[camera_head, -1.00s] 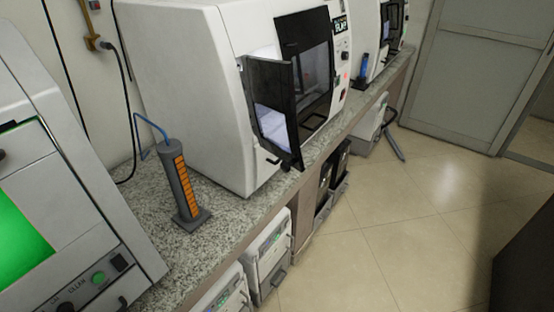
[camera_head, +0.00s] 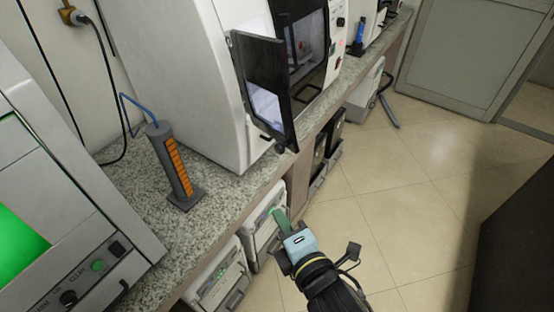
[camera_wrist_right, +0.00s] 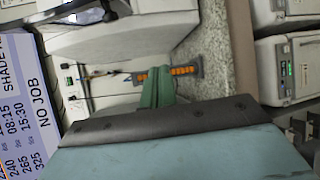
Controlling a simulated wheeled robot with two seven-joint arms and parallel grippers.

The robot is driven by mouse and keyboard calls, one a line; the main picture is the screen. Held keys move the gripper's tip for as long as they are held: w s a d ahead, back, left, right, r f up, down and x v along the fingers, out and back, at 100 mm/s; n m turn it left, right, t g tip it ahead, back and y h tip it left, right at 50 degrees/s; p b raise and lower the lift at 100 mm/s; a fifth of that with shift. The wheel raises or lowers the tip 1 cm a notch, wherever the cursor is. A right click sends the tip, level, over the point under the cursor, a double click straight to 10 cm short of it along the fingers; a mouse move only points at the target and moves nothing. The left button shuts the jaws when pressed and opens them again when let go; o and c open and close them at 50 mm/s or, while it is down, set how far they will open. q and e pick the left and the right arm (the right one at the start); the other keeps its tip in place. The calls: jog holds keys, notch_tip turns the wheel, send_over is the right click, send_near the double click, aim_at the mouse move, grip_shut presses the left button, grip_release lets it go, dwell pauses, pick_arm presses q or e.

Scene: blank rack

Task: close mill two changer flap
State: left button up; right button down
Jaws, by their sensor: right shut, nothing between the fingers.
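The white mill (camera_head: 185,75) stands on the counter in the head view. Its dark flap (camera_head: 266,72) stands open, swung out from the front over the counter edge, with a small dark handle at its lower end. My right gripper (camera_head: 279,217) is below and in front of the flap, apart from it, beside the cabinets under the counter. Its green fingers are together and empty; they also show in the right wrist view (camera_wrist_right: 157,88). My left gripper is not in view.
A grey post with orange slots (camera_head: 176,165) stands on the granite counter (camera_head: 130,185), left of the mill. A machine with a green window (camera_head: 22,190) is at the far left. White units (camera_head: 262,220) sit below the counter. The tiled floor (camera_head: 400,200) is open to the right.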

notch_tip(320, 180, up, 5)
jog(key=n+t, duration=0.1)
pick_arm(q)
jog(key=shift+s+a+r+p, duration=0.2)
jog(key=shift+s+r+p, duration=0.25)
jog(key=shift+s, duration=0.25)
pick_arm(e)
jog(key=w, duration=1.1)
jog(key=shift+a, duration=0.3)
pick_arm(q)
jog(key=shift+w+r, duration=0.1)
pick_arm(e)
jog(key=shift+w+d+y, duration=0.1)
jog(key=shift+w+y, duration=0.05)
jog(key=shift+y, duration=0.15)
